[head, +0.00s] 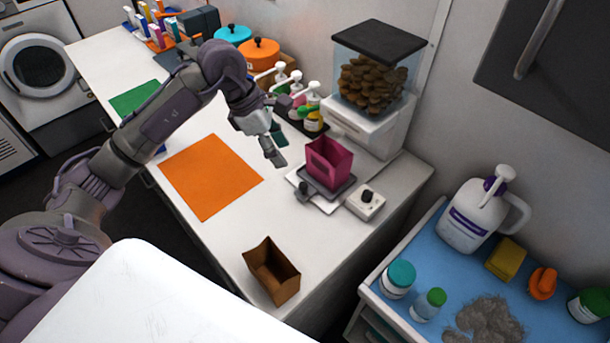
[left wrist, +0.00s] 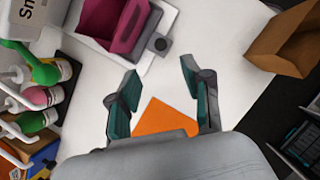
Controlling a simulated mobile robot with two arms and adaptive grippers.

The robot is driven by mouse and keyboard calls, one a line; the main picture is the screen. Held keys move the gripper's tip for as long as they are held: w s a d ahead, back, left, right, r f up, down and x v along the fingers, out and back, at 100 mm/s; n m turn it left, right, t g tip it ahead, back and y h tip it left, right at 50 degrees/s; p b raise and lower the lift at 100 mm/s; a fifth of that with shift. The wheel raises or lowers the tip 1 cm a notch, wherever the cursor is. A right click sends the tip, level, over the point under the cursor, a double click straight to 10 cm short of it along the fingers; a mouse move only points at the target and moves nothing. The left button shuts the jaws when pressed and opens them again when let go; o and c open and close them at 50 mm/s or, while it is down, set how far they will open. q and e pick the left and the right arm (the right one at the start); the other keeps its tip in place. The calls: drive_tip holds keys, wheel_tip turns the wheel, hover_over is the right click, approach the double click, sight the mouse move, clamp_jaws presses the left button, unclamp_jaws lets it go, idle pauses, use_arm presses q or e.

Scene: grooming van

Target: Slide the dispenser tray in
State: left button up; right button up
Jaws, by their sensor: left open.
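The dispenser (head: 372,120) has a clear hopper of brown treats, a black lid and a white base. Its dark grey tray (head: 343,190) sticks out at the front over a white plate, with a black knob (head: 304,191) at its front. A magenta open-topped box (head: 329,164) stands on the tray. My left gripper (head: 275,148) is open and empty above the counter, left of the tray. In the left wrist view my open fingers (left wrist: 160,76) point toward the knob (left wrist: 158,44), apart from it; the magenta box (left wrist: 113,22) is beyond. My right gripper is not in view.
A white block with a black dial (head: 366,202) sits right of the tray. Pump bottles (head: 312,112) stand behind the gripper. An orange mat (head: 211,176) and an open brown box (head: 272,271) lie on the counter (head: 225,245), which is clear between them.

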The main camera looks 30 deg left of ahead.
sight(302, 185)
use_arm(q)
drive_tip(key=p+x, duration=0.2)
drive_tip(key=x, duration=0.8)
drive_tip(key=shift+d, duration=0.1)
drive_tip(key=shift+p+x, duration=0.3)
drive_tip(key=shift+x, duration=0.5)
drive_tip(key=shift+s, duration=0.1)
drive_tip(key=shift+c, duration=0.2)
clamp_jaws()
